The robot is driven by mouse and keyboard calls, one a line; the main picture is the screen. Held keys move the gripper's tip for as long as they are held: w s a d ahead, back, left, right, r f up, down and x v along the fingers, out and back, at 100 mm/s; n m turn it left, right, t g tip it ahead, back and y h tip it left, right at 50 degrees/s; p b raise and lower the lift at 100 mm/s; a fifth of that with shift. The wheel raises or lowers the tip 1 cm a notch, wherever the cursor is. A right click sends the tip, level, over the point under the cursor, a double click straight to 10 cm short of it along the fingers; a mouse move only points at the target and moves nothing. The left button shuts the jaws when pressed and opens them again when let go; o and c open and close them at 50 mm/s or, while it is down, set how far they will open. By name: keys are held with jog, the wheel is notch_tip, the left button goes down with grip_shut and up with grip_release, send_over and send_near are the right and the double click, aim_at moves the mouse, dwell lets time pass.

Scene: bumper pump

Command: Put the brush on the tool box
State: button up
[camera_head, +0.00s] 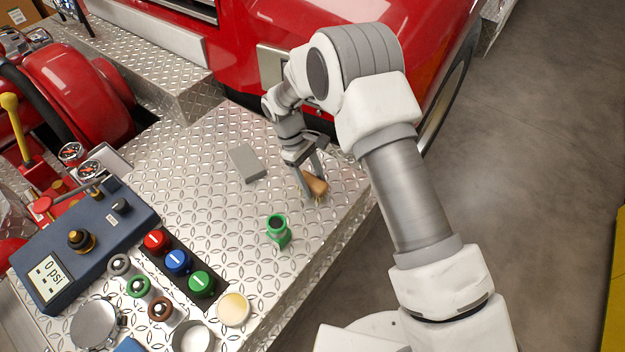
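A brown wooden piece (315,184), seemingly the brush, is at my gripper near the right edge of the silver diamond-plate deck. My gripper (312,182) points down with its two fingers spread around the brown piece. I cannot tell whether the fingers touch it or whether it rests on the deck. Part of the brush is hidden by the fingers. No thing is clearly a tool box; a flat grey block (246,163) lies on the deck to the left of my gripper.
A green fitting (278,231) stands in front of my gripper. A blue gauge box (84,243), coloured buttons (178,262) and several caps crowd the lower left. The red truck body (240,45) rises behind. The deck around the grey block is clear.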

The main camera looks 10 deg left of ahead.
jog(key=shift+o, duration=0.9)
jog(key=shift+r, duration=0.15)
jog(key=b+v, duration=0.1)
jog(key=v, duration=1)
jog(key=d+r+m+t+y, duration=0.1)
jog(key=d+r+m+y, duration=0.15)
jog(key=d+r, duration=0.85)
jog(key=s+d+r+m+t, duration=0.2)
jog(key=s+d+r+m, duration=0.25)
jog(key=d+r, duration=0.4)
jog(key=s+d+r+m+t, duration=0.1)
jog(key=s+d+m+t, duration=0.1)
jog(key=s+d, duration=0.3)
jog(key=s+d+r+m+t+y, duration=0.1)
jog(key=s+d+m, duration=0.3)
jog(key=s, duration=0.7)
jog(key=shift+s+d+r+m+t, duration=0.25)
jog(key=shift+d+r+t, duration=0.3)
jog(key=shift+d, duration=0.55)
